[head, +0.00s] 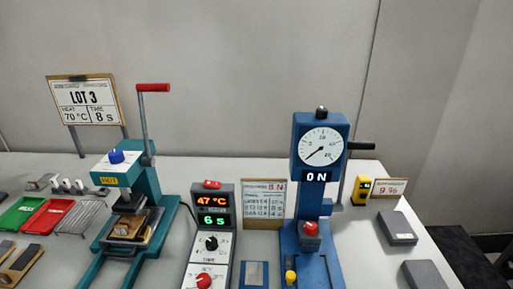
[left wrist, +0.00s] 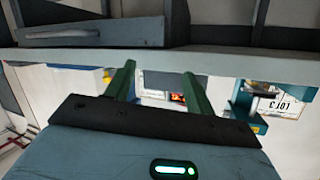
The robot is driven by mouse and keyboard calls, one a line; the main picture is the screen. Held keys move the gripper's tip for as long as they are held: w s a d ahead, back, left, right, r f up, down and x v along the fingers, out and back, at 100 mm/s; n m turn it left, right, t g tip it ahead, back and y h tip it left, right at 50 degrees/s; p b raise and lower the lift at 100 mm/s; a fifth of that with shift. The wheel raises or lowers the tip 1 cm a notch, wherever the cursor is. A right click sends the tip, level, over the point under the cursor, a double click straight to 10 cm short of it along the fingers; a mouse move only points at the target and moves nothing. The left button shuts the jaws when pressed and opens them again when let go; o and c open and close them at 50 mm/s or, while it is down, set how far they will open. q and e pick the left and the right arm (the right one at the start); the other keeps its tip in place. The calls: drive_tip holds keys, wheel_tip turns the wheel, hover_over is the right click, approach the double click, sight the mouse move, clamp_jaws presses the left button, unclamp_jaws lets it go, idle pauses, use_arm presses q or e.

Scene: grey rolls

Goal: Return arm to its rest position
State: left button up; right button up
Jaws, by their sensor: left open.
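My left gripper (left wrist: 158,85) shows only in the left wrist view. Its two green fingers stand apart and no object shows between them. Neither arm appears in the head view. In the left wrist view the gripper is beside a long pale edge (left wrist: 200,62), which passes beyond the fingers; I cannot tell if they touch it. The lot sign appears upside down at the right of that view (left wrist: 284,107). My right gripper is in neither view.
The table (head: 375,250) holds a teal press (head: 150,185), a controller (head: 212,222) reading 47 °C and 6 s, and a blue dial press (head: 310,210) showing ON. Green (head: 22,213) and red (head: 47,217) trays lie left. Grey blocks (head: 398,227) lie right. The lot sign (head: 86,100) stands behind.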

use_arm(q)
drive_tip(key=s+a+f+n+g+y, duration=0.2)
drive_tip(key=s+a+f+n+g, duration=0.2)
drive_tip(key=s+f, duration=0.5)
drive_tip(key=s+a+g, duration=0.1)
drive_tip(key=s+a, duration=0.1)
drive_tip(key=s, duration=0.2)
drive_tip(key=shift+s+y, duration=0.15)
drive_tip(key=shift+y, duration=0.25)
